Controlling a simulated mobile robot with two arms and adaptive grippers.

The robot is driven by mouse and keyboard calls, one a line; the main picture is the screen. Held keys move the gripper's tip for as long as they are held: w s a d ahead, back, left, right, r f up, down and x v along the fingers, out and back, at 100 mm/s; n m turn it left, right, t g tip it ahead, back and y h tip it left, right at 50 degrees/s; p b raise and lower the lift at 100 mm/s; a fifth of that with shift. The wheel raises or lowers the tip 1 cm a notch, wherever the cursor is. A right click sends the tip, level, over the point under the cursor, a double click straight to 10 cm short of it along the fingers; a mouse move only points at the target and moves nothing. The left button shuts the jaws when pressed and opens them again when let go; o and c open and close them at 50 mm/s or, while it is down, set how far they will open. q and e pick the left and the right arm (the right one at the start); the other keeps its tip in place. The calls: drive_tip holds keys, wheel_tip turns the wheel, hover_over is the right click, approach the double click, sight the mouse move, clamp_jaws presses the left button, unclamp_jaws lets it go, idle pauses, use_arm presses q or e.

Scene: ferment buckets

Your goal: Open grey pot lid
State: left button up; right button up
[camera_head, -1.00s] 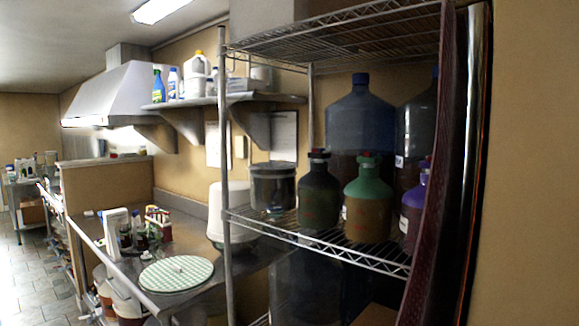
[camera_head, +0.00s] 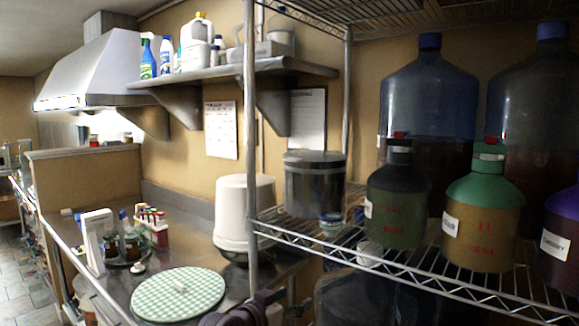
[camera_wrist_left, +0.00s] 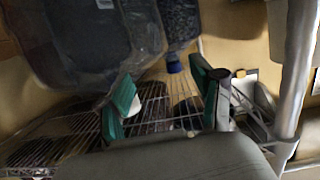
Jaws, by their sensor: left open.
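The grey pot (camera_head: 315,187), dark and cylindrical with a lighter band, stands upright at the left end of the wire shelf. Its flat dark lid (camera_head: 315,156) sits on top. The left gripper (camera_head: 258,308) shows only partly, as a dark shape at the bottom edge of the head view, below and left of the pot. In the left wrist view its green-padded fingers (camera_wrist_left: 165,100) are apart, with nothing held between them. Wire shelving and large clear jugs lie beyond them there; I cannot make out the pot. The right gripper is not in view.
A dark bottle (camera_head: 398,205) and a green-topped bottle (camera_head: 482,215) stand right of the pot. Large jugs (camera_head: 430,115) stand behind them. A shelf post (camera_head: 250,150) rises left of the pot. A small jar (camera_head: 331,222) sits before it. A white bucket (camera_head: 242,212) stands left.

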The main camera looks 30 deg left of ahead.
use_arm(q)
wheel_tip(320, 180, up, 18)
drive_tip(key=s+a+f+t, duration=0.1)
drive_tip(key=s+a+t, duration=0.2)
drive_tip(key=t, duration=0.4)
approach(289, 160)
drive_tip(key=shift+h, duration=0.3)
drive_tip(key=p+x, duration=0.5)
drive_tip(key=x, duration=0.5)
drive_tip(key=shift+a+p, duration=0.15)
drive_tip(key=shift+p, duration=0.15)
drive_tip(key=shift+w+r, duration=0.1)
drive_tip(key=shift+w, duration=0.45)
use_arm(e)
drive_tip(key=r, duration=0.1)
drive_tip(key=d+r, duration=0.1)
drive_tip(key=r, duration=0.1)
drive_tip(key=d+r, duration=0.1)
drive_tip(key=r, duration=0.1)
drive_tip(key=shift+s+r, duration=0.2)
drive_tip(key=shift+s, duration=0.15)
use_arm(q)
drive_tip(key=shift+s, duration=0.2)
clamp_jaws()
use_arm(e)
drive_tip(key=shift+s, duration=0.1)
